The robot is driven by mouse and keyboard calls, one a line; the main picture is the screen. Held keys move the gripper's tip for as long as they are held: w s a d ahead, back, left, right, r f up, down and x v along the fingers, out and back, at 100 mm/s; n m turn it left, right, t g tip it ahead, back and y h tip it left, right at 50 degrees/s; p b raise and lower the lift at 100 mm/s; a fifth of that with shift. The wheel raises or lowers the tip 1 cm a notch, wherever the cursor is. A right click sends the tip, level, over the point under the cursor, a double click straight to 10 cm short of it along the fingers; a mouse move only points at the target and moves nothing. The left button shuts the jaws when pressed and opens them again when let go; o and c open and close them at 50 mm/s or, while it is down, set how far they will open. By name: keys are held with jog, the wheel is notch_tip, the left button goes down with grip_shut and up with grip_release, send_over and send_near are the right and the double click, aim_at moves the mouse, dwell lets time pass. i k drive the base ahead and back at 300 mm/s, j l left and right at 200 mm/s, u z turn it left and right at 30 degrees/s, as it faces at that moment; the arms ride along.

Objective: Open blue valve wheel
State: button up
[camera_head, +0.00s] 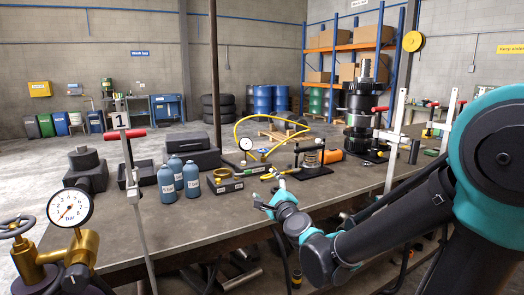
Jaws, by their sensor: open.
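A handwheel (15,226) sits on a brass valve at the lower left, cut by the picture edge. My gripper (270,194) is open, small in the picture, over the front edge of the workbench (215,215). It is well to the right of the handwheel and touches nothing that I can see.
An upright clamp bar (138,205) rises between the gauge and the bottles. A black gear stack (361,115) stands at the back right. Bare bench top lies in front of the bottles.

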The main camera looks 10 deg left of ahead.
aim_at(263, 151)
jog(key=i+j, duration=0.15)
jog(key=i, duration=0.7)
